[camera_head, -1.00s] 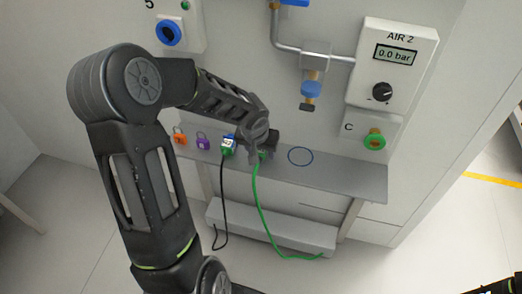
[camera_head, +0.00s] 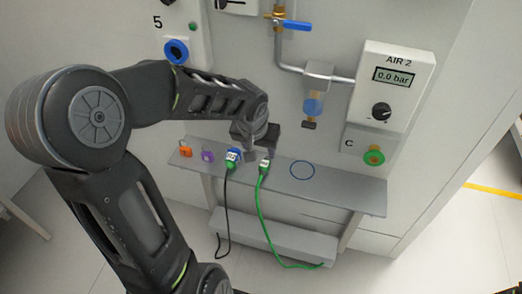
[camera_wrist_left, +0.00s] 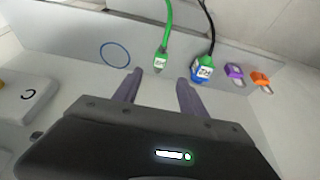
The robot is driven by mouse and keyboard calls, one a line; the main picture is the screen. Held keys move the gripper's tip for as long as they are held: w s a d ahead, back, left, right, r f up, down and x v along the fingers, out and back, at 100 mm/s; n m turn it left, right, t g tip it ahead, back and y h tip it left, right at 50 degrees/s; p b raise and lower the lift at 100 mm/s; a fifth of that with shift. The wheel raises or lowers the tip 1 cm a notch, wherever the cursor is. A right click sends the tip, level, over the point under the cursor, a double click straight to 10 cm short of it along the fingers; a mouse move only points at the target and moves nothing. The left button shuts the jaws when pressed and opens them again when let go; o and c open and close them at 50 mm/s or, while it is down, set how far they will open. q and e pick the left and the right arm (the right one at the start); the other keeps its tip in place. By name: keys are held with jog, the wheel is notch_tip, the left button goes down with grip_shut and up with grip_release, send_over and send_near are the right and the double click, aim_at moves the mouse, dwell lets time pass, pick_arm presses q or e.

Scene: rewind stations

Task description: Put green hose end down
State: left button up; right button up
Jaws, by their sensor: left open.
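The green hose end (camera_head: 264,165) rests on the grey shelf (camera_head: 345,190), with its green hose hanging over the front edge. It also shows in the left wrist view (camera_wrist_left: 160,62), lying just beyond my fingertips. My left gripper (camera_head: 262,150) is open just behind the hose end, and in the left wrist view (camera_wrist_left: 160,78) nothing is between its fingers. A blue ring mark (camera_head: 302,170) is on the shelf to the right of the hose end. My right gripper is not in view.
A green and blue plug with a black cable (camera_head: 232,160) sits to the left, close to my gripper. A purple padlock (camera_head: 208,156) and an orange padlock (camera_head: 185,149) lie farther left. The AIR 2 panel (camera_head: 395,85) and green port C (camera_head: 374,155) are at right.

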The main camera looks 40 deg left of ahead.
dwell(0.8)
pick_arm(q)
jog(key=s+d+f+m+g+h+p, duration=0.1)
jog(key=s+d+f+h+p, duration=0.15)
jog(key=d+f, duration=0.5)
jog(key=s+d+f+m+h+p, duration=0.1)
jog(key=d+f+h+p, duration=0.25)
jog(key=d, duration=0.75)
jog(key=s+d+f+g+p, duration=0.1)
jog(key=s+d+f, duration=0.3)
jog(key=s, duration=0.3)
jog(key=s+d+f+g+p, duration=0.1)
jog(key=s+d+f+p, duration=0.1)
jog(key=s+d+f, duration=0.2)
jog(key=s+d, duration=0.1)
jog(key=s, duration=0.1)
jog(key=shift+s+d+f, duration=0.3)
jog(key=shift+s+d, duration=0.05)
